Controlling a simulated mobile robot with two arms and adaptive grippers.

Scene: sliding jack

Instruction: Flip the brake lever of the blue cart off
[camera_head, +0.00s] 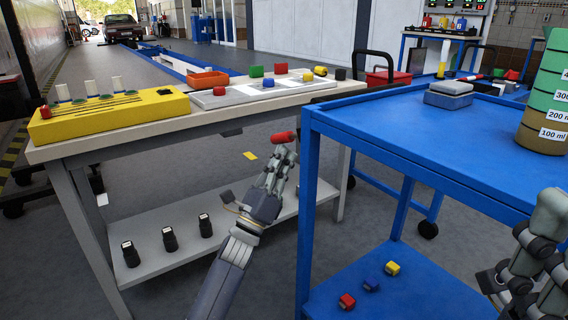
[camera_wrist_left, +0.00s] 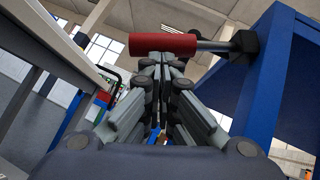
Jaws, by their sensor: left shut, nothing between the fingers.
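The blue cart (camera_head: 335,120) stands at the right. Its brake lever has a red cylindrical grip (camera_head: 283,137), seen beside the cart's left edge. In the left wrist view the red grip (camera_wrist_left: 150,45) lies across the picture on a grey rod (camera_wrist_left: 212,47), which runs to a dark hexagonal pivot (camera_wrist_left: 244,46) by the cart's blue frame. My left gripper (camera_head: 280,153) is shut and empty, its tips just below the red grip. They also show in the left wrist view (camera_wrist_left: 160,60); whether they touch it I cannot tell. My right gripper (camera_head: 505,280) is partly visible at the right edge.
A workbench (camera_head: 180,125) with a yellow block rack (camera_head: 110,115) and coloured pieces stands left of the cart. A grey box (camera_head: 448,94) and a measuring cylinder (camera_head: 545,95) stand on the cart top. Small cubes lie on its lower shelf. A gap separates bench and cart.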

